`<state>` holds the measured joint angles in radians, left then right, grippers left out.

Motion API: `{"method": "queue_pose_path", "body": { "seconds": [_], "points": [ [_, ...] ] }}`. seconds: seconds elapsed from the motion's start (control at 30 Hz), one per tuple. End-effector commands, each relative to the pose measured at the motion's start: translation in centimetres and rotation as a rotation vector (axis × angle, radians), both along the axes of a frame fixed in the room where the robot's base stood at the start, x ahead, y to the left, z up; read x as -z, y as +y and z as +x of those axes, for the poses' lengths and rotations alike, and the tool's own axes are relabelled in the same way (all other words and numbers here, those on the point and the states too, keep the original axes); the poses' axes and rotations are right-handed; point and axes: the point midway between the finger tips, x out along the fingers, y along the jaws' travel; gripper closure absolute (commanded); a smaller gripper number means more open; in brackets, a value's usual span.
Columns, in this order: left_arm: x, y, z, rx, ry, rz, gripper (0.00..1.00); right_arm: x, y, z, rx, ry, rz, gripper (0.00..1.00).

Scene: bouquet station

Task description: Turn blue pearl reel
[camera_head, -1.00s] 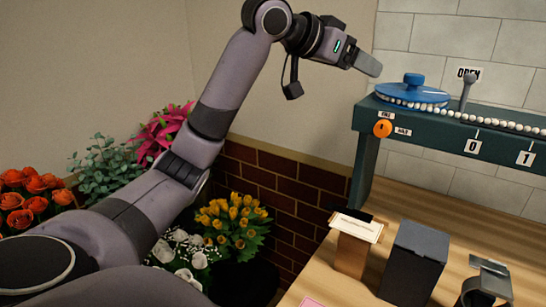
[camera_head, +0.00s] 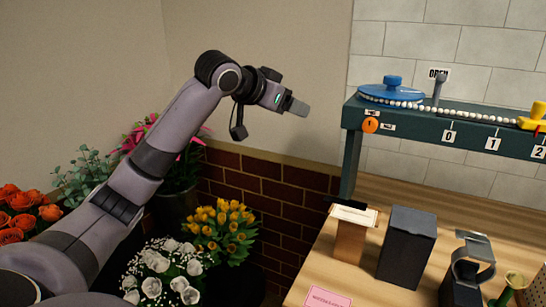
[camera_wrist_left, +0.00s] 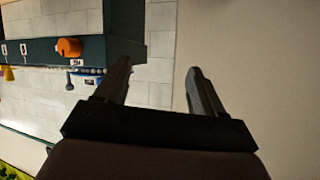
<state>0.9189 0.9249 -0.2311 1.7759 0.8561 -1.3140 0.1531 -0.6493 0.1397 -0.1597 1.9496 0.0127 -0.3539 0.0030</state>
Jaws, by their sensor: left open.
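The blue pearl reel (camera_head: 392,92) lies flat at the left end of a dark green raised shelf (camera_head: 420,130), with a knob on top. A string of white pearls (camera_head: 440,108) runs from it to the right along the shelf. My left gripper (camera_head: 297,107) is in the air left of the shelf end, apart from the reel. In the left wrist view its two fingers (camera_wrist_left: 158,80) are spread with nothing between them. My right gripper is not in view.
An orange knob (camera_head: 370,125) sits on the shelf front, and a grey post (camera_head: 438,88) stands behind the pearls. A yellow piece (camera_head: 537,115) is farther right. Dark and brown boxes (camera_head: 407,245) stand on the wooden table below. Flowers (camera_head: 220,228) fill the lower left.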

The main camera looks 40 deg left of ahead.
Motion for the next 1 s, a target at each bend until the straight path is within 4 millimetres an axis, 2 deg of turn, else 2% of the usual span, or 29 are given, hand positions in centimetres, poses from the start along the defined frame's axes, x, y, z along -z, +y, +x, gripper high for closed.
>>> {"method": "queue_pose_path", "body": {
  "seconds": [0.03,0.5,0.7,1.0],
  "points": [
    [1.2,0.3,0.1,-0.006,0.008,0.013,0.31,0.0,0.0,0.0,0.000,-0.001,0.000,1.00],
    [10.1,1.7,0.4,-0.030,0.048,0.133,0.31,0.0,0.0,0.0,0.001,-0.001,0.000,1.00],
    [12.2,1.8,0.2,-0.027,0.056,0.163,0.31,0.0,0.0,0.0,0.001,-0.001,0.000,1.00],
    [12.9,1.8,0.2,-0.025,0.057,0.174,0.31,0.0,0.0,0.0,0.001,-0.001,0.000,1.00]
  ]
}}
